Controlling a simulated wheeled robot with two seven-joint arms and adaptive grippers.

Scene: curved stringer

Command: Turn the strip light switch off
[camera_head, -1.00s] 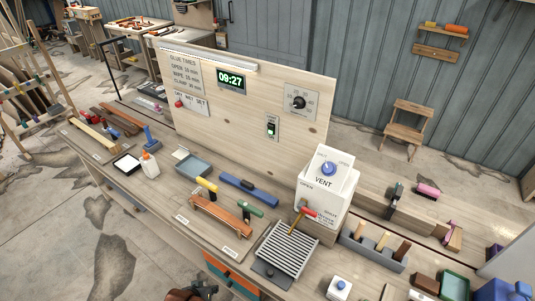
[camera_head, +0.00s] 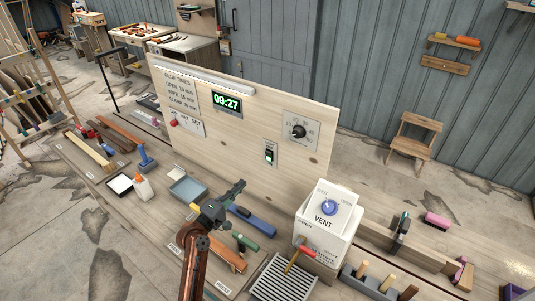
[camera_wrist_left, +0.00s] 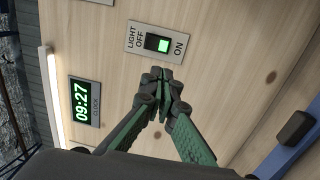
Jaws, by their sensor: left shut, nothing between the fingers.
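The light switch (camera_head: 270,153) is a grey plate with a dark rocker on the upright wooden panel. In the left wrist view the switch (camera_wrist_left: 157,43) reads LIGHT OFF and ON, and a green lit patch shows on the rocker's ON side. The strip light (camera_head: 203,76) runs along the panel's top left; it glows white in the left wrist view (camera_wrist_left: 50,95). My left gripper (camera_head: 241,184) is shut and empty, in front of the panel, lower left of the switch. Its fingertips (camera_wrist_left: 162,74) appear just below the switch plate, seemingly apart from it. My right gripper is not visible.
A digital clock (camera_head: 227,103) and a dial (camera_head: 299,131) flank the switch. A white VENT box (camera_head: 326,225) stands right of it. A blue tool (camera_head: 252,219), a green-handled tool (camera_head: 245,241) and a tray (camera_head: 188,189) lie on the bench below.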

